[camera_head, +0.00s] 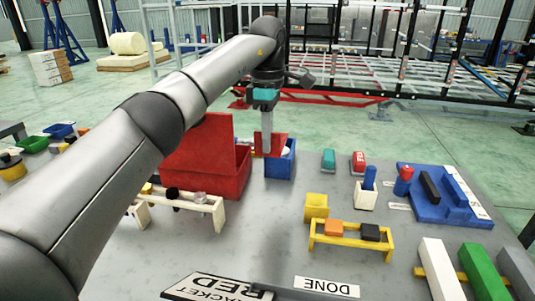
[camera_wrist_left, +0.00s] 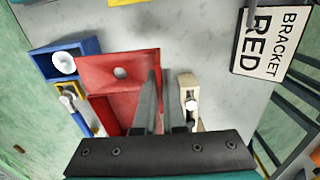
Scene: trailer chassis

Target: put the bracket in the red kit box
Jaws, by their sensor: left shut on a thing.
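A red bracket (camera_head: 279,142) is held by my left gripper (camera_head: 267,150), which is shut on it. It hangs in front of a blue box and just right of the red kit box (camera_head: 243,172), apart from its inside as far as I can see. The red kit box stands on the table with its lid raised. In the left wrist view the bracket (camera_wrist_left: 118,62) shows a plate with a round hole against the left finger. More red surface lies below it there; I cannot tell bracket from box. My right gripper is out of view.
A blue box (camera_head: 280,167) with a white part stands right of the red box. A cream rack (camera_head: 190,203) with knobs is in front. A yellow bin (camera_head: 316,206), a yellow rack (camera_head: 350,242) and a blue tray (camera_head: 430,210) stand to the right. A BRACKET RED sign (camera_head: 218,287) lies near.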

